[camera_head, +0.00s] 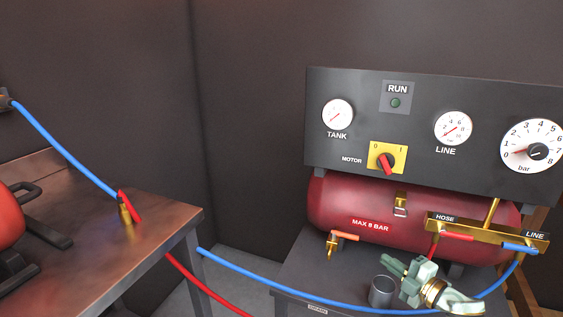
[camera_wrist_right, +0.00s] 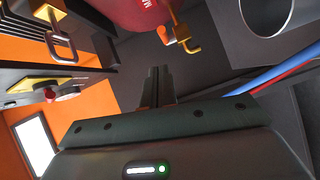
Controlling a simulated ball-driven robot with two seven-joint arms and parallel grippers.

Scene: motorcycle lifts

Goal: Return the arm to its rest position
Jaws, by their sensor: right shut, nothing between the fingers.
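My right gripper (camera_head: 388,266) is in the lower right of the head view, in front of the red compressor tank (camera_head: 345,208). It is beside the grey cup (camera_head: 382,293). In the right wrist view its two dark fingers (camera_wrist_right: 158,84) are together with nothing held between them. They appear apart from the orange-handled brass valve (camera_wrist_right: 181,38) and the cup (camera_wrist_right: 258,30). My left gripper is not in view.
A gauge panel (camera_head: 430,110) with a motor switch (camera_head: 387,160) stands above the tank. A brass manifold (camera_head: 487,232) with red and blue levers is at right. A blue hose (camera_head: 290,285) crosses low in front. A workbench (camera_head: 80,215) is at left.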

